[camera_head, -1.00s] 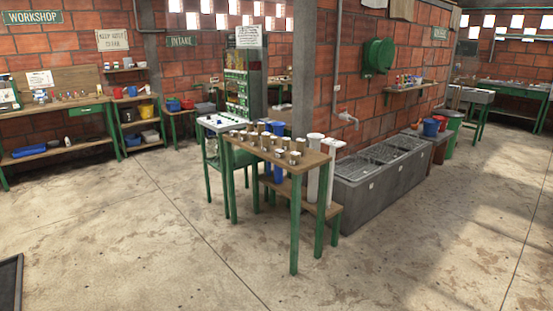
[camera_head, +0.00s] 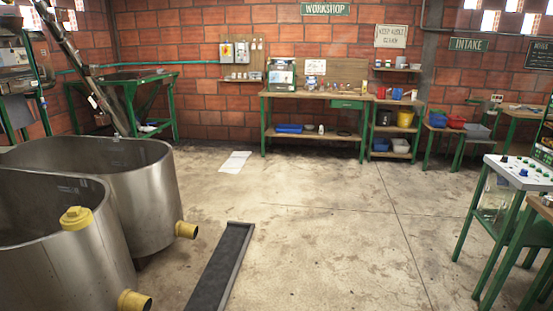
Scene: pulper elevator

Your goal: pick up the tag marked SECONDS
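I cannot make out a tag marked SECONDS in the head view. Small pale items hang on the back wall beside the grey boxes (camera_head: 241,52), but they are too small to read. A workbench (camera_head: 316,94) under the WORKSHOP sign (camera_head: 325,9) holds several small items, also too small to tell apart. Neither of my grippers is in view.
Two steel tanks (camera_head: 148,205) with yellow outlets stand at the left. A dark floor channel (camera_head: 222,268) lies beside them. A green-legged table with a control panel (camera_head: 520,172) stands at the right. The middle floor is clear.

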